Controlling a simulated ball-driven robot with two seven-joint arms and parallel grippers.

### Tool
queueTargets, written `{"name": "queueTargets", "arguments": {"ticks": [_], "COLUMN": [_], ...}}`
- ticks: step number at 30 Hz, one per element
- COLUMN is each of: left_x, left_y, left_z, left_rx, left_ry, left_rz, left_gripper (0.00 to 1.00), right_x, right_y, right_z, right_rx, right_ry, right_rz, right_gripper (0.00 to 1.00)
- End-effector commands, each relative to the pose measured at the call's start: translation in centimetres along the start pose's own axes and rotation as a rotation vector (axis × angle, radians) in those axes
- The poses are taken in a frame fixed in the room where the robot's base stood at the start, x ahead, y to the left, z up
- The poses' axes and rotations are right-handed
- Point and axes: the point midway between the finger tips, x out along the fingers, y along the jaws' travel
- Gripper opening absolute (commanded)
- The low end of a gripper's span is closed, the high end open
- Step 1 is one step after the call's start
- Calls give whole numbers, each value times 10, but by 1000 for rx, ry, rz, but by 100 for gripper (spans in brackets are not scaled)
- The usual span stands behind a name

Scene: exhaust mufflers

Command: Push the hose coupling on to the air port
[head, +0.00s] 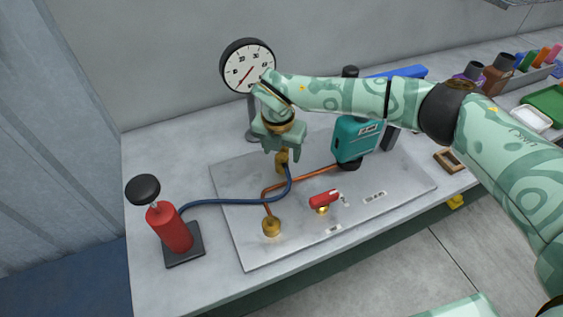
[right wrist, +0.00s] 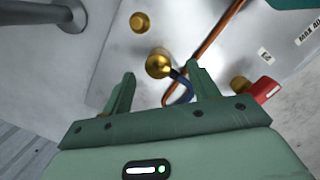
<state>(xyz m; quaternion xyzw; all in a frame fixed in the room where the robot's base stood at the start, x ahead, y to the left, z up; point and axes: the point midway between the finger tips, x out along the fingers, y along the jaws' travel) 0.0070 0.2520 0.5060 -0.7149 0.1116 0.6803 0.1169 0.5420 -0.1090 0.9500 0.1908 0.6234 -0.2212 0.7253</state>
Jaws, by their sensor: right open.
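The brass hose coupling (head: 282,158), with the blue hose (head: 235,202) on it, stands upright over the grey plate. My right gripper (head: 281,148) points down above it, open, with a finger to either side. In the right wrist view the coupling's round top (right wrist: 158,64) shows between the open fingertips, apart from both. A brass fitting (head: 271,227) stands at the plate's front, by the copper pipe's end. Another brass fitting (right wrist: 140,22) shows beyond the coupling in the wrist view. I cannot tell which is the air port, or whether the coupling sits on one.
A red pump (head: 172,228) stands at the left. A round gauge (head: 247,66) on a post stands behind my gripper. A red-handled valve (head: 324,199) and a teal device (head: 355,140) are to the right. The plate's front right is mostly clear.

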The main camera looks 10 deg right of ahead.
Motion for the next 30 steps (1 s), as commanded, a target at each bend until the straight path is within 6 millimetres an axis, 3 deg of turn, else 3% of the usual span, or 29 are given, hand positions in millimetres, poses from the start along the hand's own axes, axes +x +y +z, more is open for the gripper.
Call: {"name": "queueTargets", "arguments": {"ticks": [1,6,19,20,24,25,30], "left_x": [5,11,12,12,12,12,12], "left_y": [0,1,1,1,1,1,1], "left_z": [1,3,4,4,4,4,4], "left_rx": [0,0,0,0,0,0,0], "left_ry": [-3,-7,-7,-7,-7,-8,-8], "left_rz": [1,2,2,2,2,2,2], "left_gripper": [36,36,36,36,36,36,36], "right_x": [12,36,40,40,40,40,40], "right_y": [1,2,2,2,2,2,2], "right_z": [-1,0,1,1,1,1,1], "right_rx": [1,1,0,0,0,0,0], "right_ry": [4,3,0,0,0,0,0], "right_rz": [-3,-3,-1,-1,-1,-1,-1], "right_gripper": [60,60,60,57,18,14,14]}}
